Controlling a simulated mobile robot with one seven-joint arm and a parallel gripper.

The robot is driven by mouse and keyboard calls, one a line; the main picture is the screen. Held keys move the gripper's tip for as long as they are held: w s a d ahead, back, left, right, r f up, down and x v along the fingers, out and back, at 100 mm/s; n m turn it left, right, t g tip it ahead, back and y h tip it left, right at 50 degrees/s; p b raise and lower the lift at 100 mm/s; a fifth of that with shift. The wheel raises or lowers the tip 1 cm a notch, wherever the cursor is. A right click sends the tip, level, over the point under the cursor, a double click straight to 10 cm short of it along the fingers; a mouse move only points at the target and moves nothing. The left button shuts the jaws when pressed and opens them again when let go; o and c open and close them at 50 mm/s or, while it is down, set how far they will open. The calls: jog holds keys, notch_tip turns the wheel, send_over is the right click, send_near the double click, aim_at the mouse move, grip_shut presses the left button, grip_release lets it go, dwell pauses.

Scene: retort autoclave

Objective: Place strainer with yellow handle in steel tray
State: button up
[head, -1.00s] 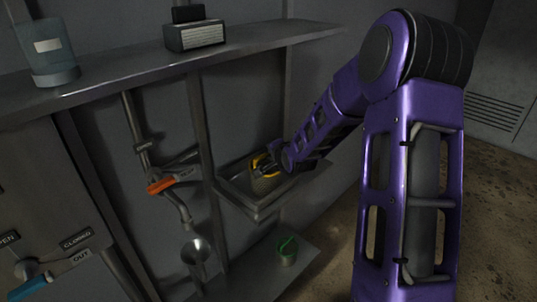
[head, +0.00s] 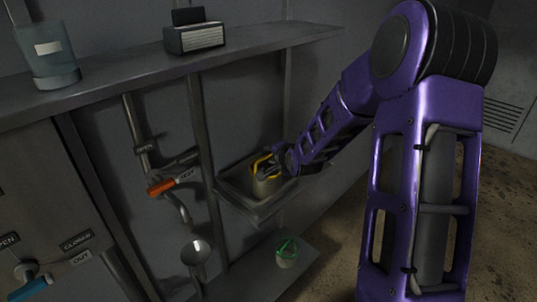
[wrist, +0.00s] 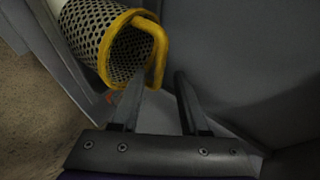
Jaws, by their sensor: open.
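The strainer with the yellow handle (head: 266,187) is a pale perforated cup. It stands in the steel tray (head: 238,207), roughly upright in the head view. In the wrist view the strainer (wrist: 88,38) shows its yellow rim and handle at upper left. My gripper (head: 277,161) is at the strainer's upper right side. Its fingers (wrist: 160,78) are apart, with the lower end of the yellow handle close to the left fingertip, between the two in the picture. Whether they touch cannot be told.
A strainer with a green handle (head: 286,254) stands on the lower shelf (head: 255,280). A funnel (head: 197,252) and an orange-handled valve (head: 161,187) are left of the tray. The upper shelf (head: 120,78) holds a jar (head: 50,60) and a dark labelled box (head: 194,38).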

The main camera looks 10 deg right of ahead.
jog(key=p+v, duration=0.1)
jog(key=v, duration=0.8)
jog(key=shift+s+r, duration=0.15)
jog(key=shift+s, duration=0.05)
jog(key=shift+w, duration=0.1)
